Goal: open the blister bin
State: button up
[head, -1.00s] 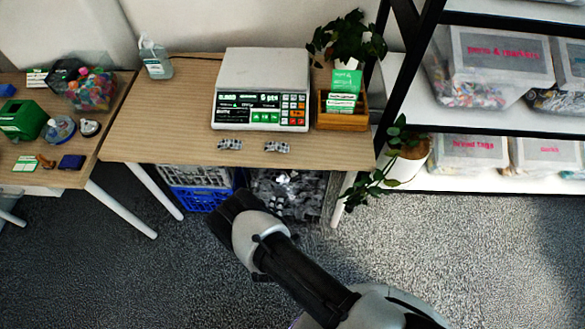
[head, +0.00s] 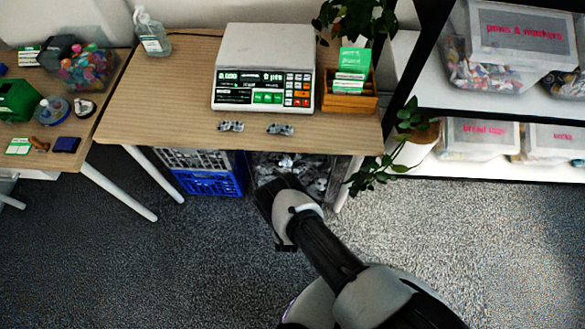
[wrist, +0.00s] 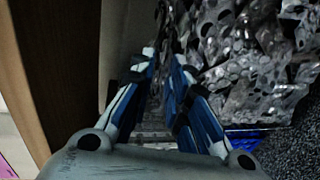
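The blister bin (head: 300,172) is under the right part of the wooden table, packed with shiny silver and grey blister packs. My gripper (head: 272,190) is in front of it and hides its lower left part. In the wrist view the blister packs (wrist: 255,55) fill the upper right, close beyond the fingers. My gripper (wrist: 164,58) has two blue-and-white fingers there, with a narrow gap between their tips and nothing clearly held. Whether a fingertip touches the bin, and any handle or lid of it, I cannot make out.
A blue crate (head: 208,183) stands left of the bin. The scale (head: 263,68), a card box (head: 347,95) and two small blister packs (head: 280,129) are on the table (head: 165,100). A plant (head: 410,148) and shelving stand right. The carpet in front is clear.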

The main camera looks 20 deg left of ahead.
aim_at(293, 157)
jog(key=b+x, duration=0.1)
jog(key=x, duration=0.4)
jog(key=shift+w+a+f+b, duration=0.1)
jog(key=shift+w+b, duration=0.2)
jog(key=shift+w, duration=0.05)
jog(key=shift+c, duration=0.3)
grip_shut()
